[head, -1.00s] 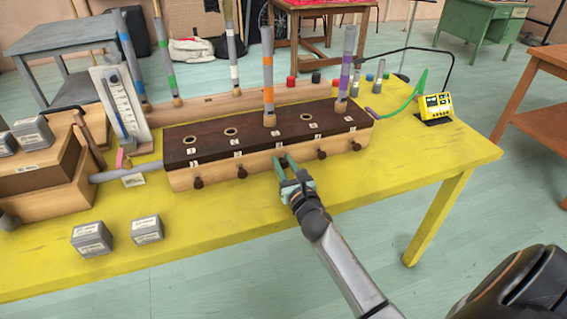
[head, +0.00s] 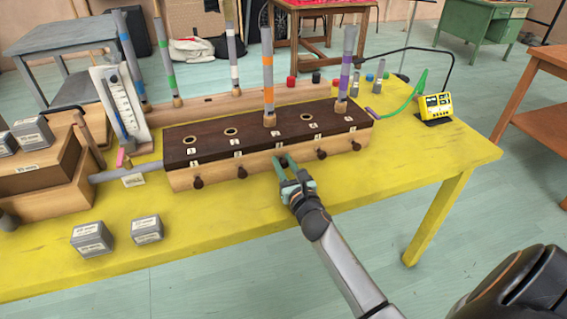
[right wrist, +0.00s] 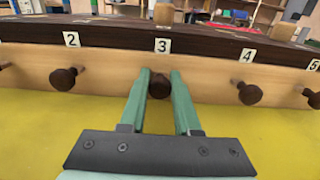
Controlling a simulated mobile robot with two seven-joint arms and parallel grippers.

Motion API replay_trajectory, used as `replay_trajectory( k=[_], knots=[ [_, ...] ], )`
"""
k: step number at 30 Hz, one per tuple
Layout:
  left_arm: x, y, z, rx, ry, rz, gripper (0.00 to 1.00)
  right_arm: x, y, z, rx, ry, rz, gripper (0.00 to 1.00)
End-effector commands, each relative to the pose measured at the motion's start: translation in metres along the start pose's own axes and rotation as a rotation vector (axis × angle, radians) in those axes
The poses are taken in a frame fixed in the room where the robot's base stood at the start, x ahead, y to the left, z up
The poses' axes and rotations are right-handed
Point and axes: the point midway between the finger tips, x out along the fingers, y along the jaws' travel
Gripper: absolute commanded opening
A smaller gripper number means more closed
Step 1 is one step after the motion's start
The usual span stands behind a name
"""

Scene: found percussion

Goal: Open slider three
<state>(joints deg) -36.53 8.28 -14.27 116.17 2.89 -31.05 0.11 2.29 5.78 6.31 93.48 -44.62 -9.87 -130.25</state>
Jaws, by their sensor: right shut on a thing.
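The wooden slider box (head: 270,150) has a dark top and a light front with a row of dark knobs. In the right wrist view the knob of slider three (right wrist: 160,86) sits below the label 3 (right wrist: 162,46). My right gripper (head: 284,162) reaches the box front; its green fingers (right wrist: 160,88) stand on both sides of that knob and are shut on it. The knobs of slider two (right wrist: 66,77) and slider four (right wrist: 248,93) are on either side. In the head view the fingers hide knob three. My left gripper is not in view.
Tubes with coloured bands stand in and behind the box, such as the orange-banded one (head: 268,75). Grey weights (head: 92,238) lie at the front left of the yellow table (head: 230,230). A yellow meter (head: 434,106) is at the right. The table before the box is clear.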

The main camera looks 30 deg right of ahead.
Motion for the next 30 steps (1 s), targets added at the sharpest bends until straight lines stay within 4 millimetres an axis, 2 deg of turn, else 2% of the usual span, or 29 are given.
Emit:
replay_trajectory(
  k=[5,12,19,20,27,30],
  knots=[
    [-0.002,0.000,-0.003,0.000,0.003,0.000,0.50,-0.006,0.000,-0.001,0.000,0.002,0.000,0.00],
    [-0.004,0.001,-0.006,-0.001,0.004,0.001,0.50,-0.029,0.000,0.000,0.000,0.002,0.000,0.00],
    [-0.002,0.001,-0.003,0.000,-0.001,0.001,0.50,-0.029,0.000,0.000,0.000,0.001,-0.001,0.00],
    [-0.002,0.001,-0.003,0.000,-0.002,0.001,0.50,-0.029,0.000,0.000,0.000,0.001,0.000,0.32],
    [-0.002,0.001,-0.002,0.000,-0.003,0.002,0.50,-0.029,0.000,0.000,0.000,0.000,0.000,0.59],
    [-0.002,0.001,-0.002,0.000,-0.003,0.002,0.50,-0.029,0.000,0.000,-0.001,0.000,0.000,0.61]
  ],
)
